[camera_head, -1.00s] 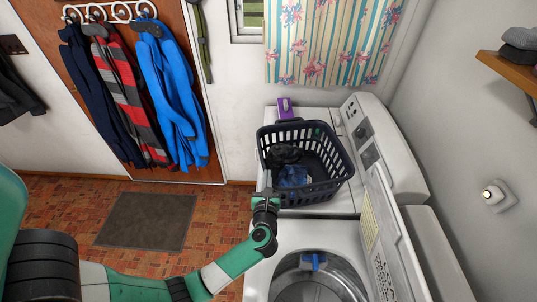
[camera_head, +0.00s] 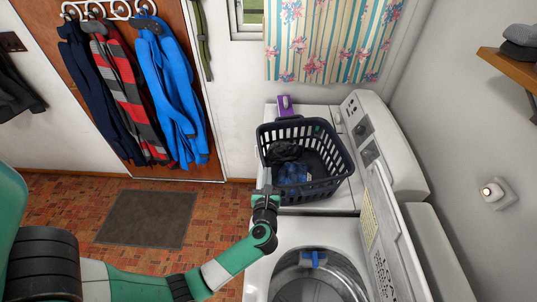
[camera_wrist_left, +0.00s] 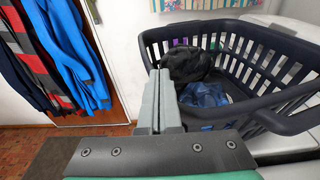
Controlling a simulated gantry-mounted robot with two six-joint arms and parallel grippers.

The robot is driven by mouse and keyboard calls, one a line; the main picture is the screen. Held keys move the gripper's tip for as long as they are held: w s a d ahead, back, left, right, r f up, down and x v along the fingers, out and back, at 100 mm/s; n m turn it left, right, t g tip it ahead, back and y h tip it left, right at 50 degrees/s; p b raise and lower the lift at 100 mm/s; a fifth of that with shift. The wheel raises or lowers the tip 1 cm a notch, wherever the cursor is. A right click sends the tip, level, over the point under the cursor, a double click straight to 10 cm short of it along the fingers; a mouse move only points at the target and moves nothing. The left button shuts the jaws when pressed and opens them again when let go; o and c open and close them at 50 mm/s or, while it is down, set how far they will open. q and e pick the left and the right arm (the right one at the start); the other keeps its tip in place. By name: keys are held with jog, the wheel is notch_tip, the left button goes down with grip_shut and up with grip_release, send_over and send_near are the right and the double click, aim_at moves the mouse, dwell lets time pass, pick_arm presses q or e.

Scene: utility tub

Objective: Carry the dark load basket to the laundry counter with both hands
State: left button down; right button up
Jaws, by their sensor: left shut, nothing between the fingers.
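The dark load basket (camera_head: 335,148) stands upright on a white machine top, with black cloth (camera_head: 284,151) and blue cloth (camera_head: 293,174) inside. My left gripper (camera_head: 266,183) is at the basket's near left corner. In the left wrist view, its grey fingers (camera_wrist_left: 160,85) are shut together and empty, just outside the basket's slatted wall; whether they touch it I cannot tell. The basket (camera_wrist_left: 255,35) fills the right of that view, with the black cloth (camera_wrist_left: 187,64) and blue cloth (camera_wrist_left: 203,95) inside. My right gripper is out of view. I cannot tell which surface is the laundry counter.
An open top-loading washer (camera_head: 318,285) stands in front of the basket, its raised lid (camera_head: 380,225) to the right. A purple box (camera_head: 284,103) is behind the basket. Coats (camera_head: 170,90) hang on the door at left. The floor around the grey mat (camera_head: 147,219) is clear.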

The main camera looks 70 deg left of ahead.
pick_arm(q)
jog(key=shift+s+f, duration=0.15)
jog(key=shift+f, duration=0.2)
